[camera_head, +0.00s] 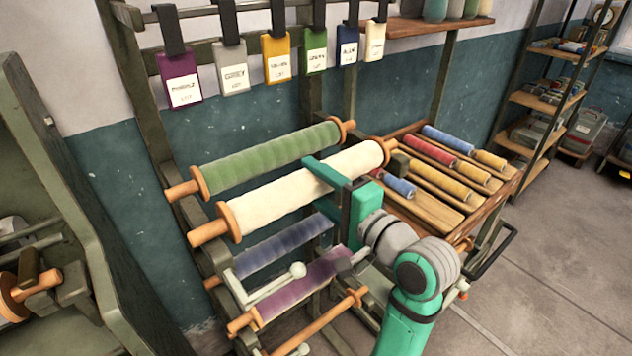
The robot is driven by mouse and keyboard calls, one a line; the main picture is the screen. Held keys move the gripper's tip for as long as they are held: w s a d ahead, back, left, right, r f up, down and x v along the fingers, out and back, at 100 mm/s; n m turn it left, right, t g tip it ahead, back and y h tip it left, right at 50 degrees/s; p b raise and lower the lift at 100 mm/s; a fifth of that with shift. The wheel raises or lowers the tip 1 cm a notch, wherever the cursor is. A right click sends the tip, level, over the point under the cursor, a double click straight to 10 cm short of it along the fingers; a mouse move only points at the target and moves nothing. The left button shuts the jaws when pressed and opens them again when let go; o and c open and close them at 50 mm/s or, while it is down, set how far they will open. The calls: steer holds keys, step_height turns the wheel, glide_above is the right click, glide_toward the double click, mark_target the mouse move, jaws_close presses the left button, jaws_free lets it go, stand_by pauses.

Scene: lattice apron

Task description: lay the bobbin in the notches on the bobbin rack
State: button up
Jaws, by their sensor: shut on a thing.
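A long cream bobbin (285,194) with orange flanges and a peg showing at its left end lies slantwise in the middle of the head view. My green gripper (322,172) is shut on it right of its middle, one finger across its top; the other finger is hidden. The dark green bobbin rack (158,148) stands against the wall. A green bobbin (270,158) lies behind the cream one, and blue (283,246) and purple (305,284) bobbins lie lower. The cream bobbin's left peg is near the rack's left upright; I cannot tell whether it touches a notch.
Coloured tags (276,58) hang above the rack. A wooden tray table (425,208) with several small rolls stands to the right, close to my arm. Pale knobbed levers (268,283) and an orange rod (318,322) are below. A green frame (60,160) stands at left.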

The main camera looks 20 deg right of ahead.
steer(key=shift+f, duration=0.1)
stand_by(0.3)
steer(key=o, duration=1.5)
steer(key=v, duration=1)
steer(key=shift+s+d, duration=0.1)
steer(key=shift+s, duration=0.3)
